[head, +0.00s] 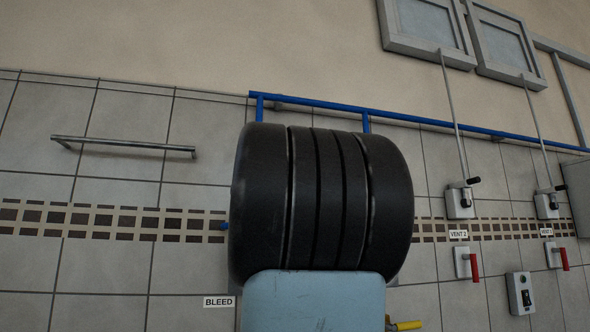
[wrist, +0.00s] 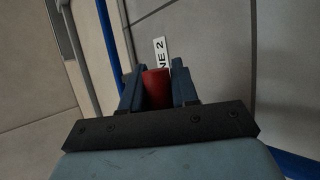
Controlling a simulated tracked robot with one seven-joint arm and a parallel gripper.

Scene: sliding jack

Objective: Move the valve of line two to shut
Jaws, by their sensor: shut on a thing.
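In the wrist view, a red valve handle (wrist: 156,88) stands between the two dark blue fingers of my gripper (wrist: 157,76). The fingers touch the handle from both sides and are shut on it. Just beyond the handle is a white label (wrist: 161,50), partly hidden, on which "NE 2" can be read. The valve body and the angle of the handle to its pipe are hidden by the gripper. In the head view my own arm covers the middle, so neither this handle nor my gripper shows there.
In the head view a blue pipe (head: 400,116) runs along the tiled wall, with a "BLEED" label (head: 219,302) lower left. A yellow handle (head: 407,325) shows at the bottom. Right are crank boxes (head: 460,203), a red lever (head: 474,264) and a switch box (head: 520,293). A rail (head: 120,145) is left.

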